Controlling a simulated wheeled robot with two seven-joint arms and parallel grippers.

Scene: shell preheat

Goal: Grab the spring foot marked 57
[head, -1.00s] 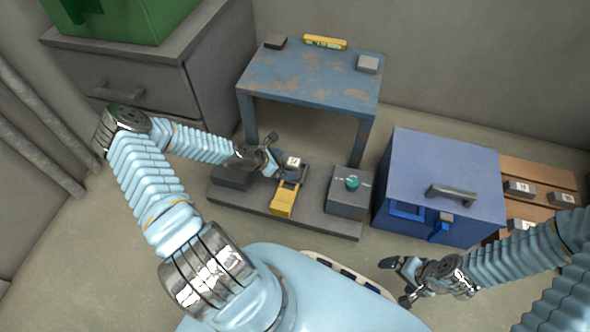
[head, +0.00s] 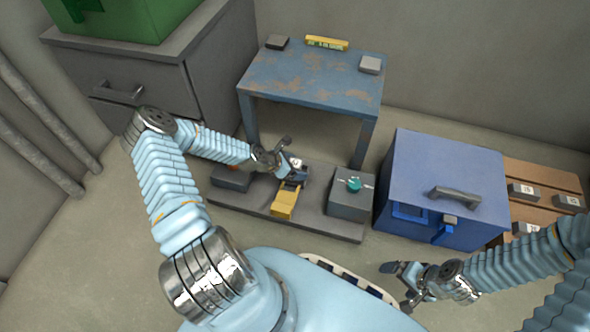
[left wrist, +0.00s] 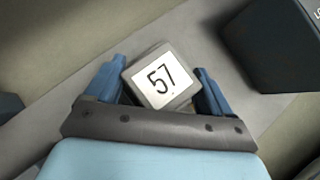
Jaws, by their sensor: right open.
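The spring foot marked 57 (left wrist: 161,77) is a small grey block with a white label, seen in the left wrist view between the two blue fingers of my left gripper (left wrist: 157,88). The fingers are spread, one on each side of it, and it sits at an angle to them. In the head view my left gripper (head: 288,160) is at the grey base plate, behind the yellow piece (head: 284,203), and partly hides the foot (head: 297,162). My right gripper (head: 404,284) is open and empty over the floor at the lower right.
The grey base plate (head: 312,224) carries a dark block at its left and a grey box with a teal knob (head: 354,184) at its right. A worn blue table (head: 315,82) stands behind. A blue cabinet (head: 445,175) and a wooden rack (head: 548,190) with labelled blocks stand right.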

